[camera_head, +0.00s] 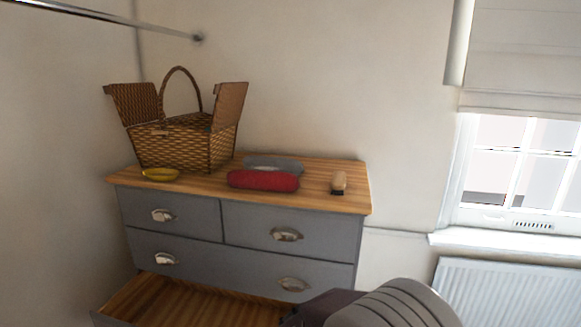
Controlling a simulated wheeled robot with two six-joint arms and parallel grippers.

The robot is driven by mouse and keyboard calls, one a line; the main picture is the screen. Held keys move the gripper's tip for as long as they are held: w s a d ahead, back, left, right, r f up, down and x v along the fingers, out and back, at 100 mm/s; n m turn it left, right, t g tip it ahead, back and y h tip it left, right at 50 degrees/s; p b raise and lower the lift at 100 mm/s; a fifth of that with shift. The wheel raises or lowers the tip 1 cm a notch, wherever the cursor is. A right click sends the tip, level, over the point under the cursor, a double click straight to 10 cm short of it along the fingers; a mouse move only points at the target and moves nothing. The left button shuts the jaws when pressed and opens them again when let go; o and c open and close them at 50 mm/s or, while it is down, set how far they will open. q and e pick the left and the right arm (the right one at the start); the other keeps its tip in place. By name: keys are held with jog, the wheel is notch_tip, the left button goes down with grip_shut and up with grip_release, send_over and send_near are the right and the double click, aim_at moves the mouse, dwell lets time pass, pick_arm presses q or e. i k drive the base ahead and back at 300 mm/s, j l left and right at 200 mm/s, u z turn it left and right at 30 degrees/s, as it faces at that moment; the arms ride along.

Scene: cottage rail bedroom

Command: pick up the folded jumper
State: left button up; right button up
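The folded jumper (263,181) is a red, soft-looking roll lying lengthwise near the front edge of the wooden top of the chest of drawers (310,203). Nothing covers it from the front. Neither of my grippers shows in the head view. A grey ribbed shape with a dark part beside it comes in at the bottom right of centre, and it looks like part of my arm. It hides the lower right corner of the chest.
A wicker basket (180,147) with raised lid flaps stands left of the jumper. The bottom drawer (190,300) is pulled out.

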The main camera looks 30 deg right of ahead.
aim_at(275, 163)
jog(key=k+l+u, duration=0.1)
jog(key=l, duration=0.8)
jog(key=k+l+u, duration=0.15)
jog(key=l, duration=0.25)
jog(key=k+l+u, duration=0.1)
jog(key=l, duration=0.35)
jog(key=k+l+u, duration=0.1)
jog(key=l, duration=0.3)
jog(key=k+l, duration=0.2)
jog(key=l, duration=0.2)
jog(key=u, duration=0.05)
